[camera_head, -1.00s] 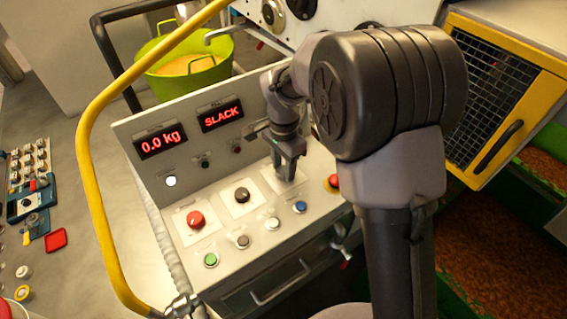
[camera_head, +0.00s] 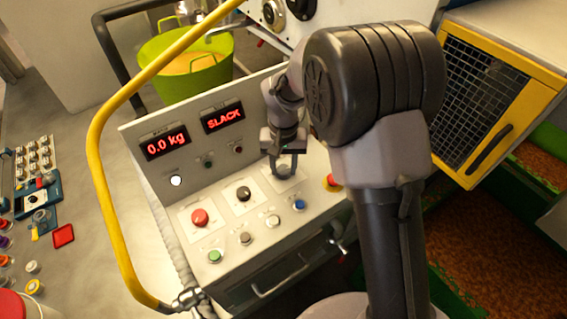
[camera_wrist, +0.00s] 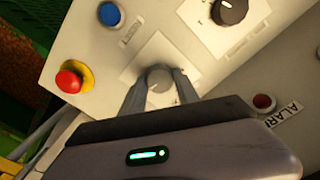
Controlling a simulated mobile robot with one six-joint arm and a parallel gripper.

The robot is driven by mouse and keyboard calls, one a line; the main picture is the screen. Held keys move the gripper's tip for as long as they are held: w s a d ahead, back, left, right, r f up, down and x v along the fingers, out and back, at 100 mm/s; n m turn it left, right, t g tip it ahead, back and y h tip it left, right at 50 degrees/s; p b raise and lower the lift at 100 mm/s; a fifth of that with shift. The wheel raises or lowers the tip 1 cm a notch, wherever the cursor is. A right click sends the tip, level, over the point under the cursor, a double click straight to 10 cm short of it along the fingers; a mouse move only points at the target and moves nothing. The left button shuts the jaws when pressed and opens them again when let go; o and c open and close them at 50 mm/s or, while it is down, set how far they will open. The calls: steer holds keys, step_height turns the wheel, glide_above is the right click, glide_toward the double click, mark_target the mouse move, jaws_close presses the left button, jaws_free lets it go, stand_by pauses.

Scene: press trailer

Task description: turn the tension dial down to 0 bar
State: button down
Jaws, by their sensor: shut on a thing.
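My gripper (camera_head: 284,167) points down at the right side of the sloped control panel (camera_head: 228,232). In the wrist view my gripper (camera_wrist: 160,86) has its two fingers on either side of a round grey knob (camera_wrist: 159,92) on a pale square plate, and is shut on it. The fingers cover the knob's sides, and I see no pointer or scale on it. A black dial (camera_head: 243,194) with a light mark sits on another white plate to the left; it also shows in the wrist view (camera_wrist: 230,10). I cannot read which dial is labelled tension.
Displays read 0.0 kg (camera_head: 165,143) and SLACK (camera_head: 223,118). A red emergency button on yellow (camera_wrist: 70,81) is close to my gripper. A yellow rail (camera_head: 98,150) bounds the left.

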mark_target(284, 169)
steer(key=shift+r+n, duration=0.1)
steer(key=shift+n, duration=0.7)
steer(key=shift+p, duration=0.3)
steer(key=c, duration=0.9)
jaws_free()
step_height(284, 169, up, 17)
steer(key=p, duration=0.3)
steer(key=shift+r+p, duration=0.15)
steer(key=shift+p, duration=0.15)
